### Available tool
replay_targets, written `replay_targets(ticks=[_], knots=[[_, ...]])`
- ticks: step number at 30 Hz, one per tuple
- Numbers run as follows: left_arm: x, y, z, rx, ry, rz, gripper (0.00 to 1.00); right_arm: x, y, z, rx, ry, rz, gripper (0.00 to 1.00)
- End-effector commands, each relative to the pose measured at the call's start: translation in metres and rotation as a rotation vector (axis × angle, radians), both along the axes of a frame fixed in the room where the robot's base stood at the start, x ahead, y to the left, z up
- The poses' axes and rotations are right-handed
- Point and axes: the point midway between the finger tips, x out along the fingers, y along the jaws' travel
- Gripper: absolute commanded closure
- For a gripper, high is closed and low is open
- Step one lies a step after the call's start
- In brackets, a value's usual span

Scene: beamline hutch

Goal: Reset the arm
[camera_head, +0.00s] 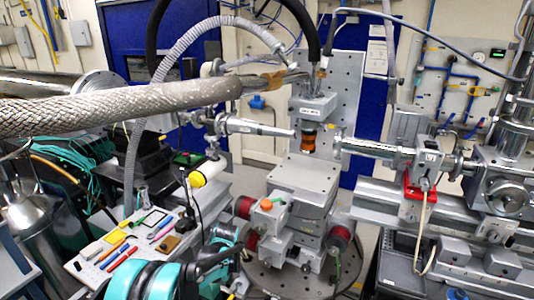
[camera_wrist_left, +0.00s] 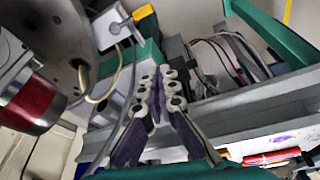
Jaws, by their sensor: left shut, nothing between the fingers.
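My left arm shows as teal and black links along the bottom left of the head view. Its gripper cannot be clearly made out there. In the left wrist view my left gripper (camera_wrist_left: 160,84) points up the picture, its two grey-purple fingers with pale knuckles brought together and nothing between them. A red-ended cylinder (camera_wrist_left: 30,104) is close on the left of that view, apart from the fingers. My right gripper is in neither view.
A pale board (camera_head: 130,244) with pens and small tools lies beside my arm. A sample stage (camera_head: 298,190) with red-capped motors stands in the middle under a nozzle (camera_head: 309,138). A braided hose (camera_head: 120,106) crosses the upper left. Rails (camera_head: 450,208) fill the right.

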Motion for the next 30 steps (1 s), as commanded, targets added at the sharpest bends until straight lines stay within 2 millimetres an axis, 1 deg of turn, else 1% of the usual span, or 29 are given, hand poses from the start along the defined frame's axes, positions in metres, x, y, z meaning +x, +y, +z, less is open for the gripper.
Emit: replay_targets(ticks=[1,3,5,6,8,9,11,12,14,15,19,21,24,27,30], knots=[[-0.013,0.001,0.024,-0.003,-0.008,-0.043,1.00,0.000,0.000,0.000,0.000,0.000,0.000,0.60],[-0.029,0.002,0.052,-0.005,-0.021,-0.112,1.00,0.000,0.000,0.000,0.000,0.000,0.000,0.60],[-0.045,0.002,0.074,-0.006,-0.034,-0.170,1.00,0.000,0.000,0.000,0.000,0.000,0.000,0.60],[-0.056,0.002,0.088,-0.004,-0.044,-0.209,1.00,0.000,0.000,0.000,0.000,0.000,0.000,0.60],[-0.074,0.003,0.106,-0.001,-0.058,-0.265,1.00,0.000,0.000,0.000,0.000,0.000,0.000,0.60],[-0.086,0.003,0.118,0.001,-0.068,-0.302,1.00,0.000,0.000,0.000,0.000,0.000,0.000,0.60],[-0.105,0.004,0.133,0.007,-0.084,-0.357,1.00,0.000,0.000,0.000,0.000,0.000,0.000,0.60],[-0.119,0.003,0.141,0.011,-0.095,-0.394,1.00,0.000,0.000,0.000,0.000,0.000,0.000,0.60],[-0.139,0.003,0.152,0.019,-0.112,-0.448,1.00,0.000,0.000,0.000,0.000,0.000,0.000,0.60],[-0.153,0.003,0.159,0.027,-0.125,-0.485,1.00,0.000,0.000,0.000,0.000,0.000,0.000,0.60],[-0.197,0.002,0.172,0.053,-0.164,-0.598,1.00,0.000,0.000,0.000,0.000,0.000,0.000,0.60],[-0.221,0.002,0.174,0.070,-0.186,-0.656,1.00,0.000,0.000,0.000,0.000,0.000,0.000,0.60],[-0.251,0.000,0.173,0.099,-0.217,-0.735,1.00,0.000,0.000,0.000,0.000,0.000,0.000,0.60],[-0.274,-0.001,0.169,0.127,-0.242,-0.799,1.00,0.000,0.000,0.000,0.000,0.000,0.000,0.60],[-0.289,-0.003,0.164,0.149,-0.261,-0.844,1.00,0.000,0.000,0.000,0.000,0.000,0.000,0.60]])
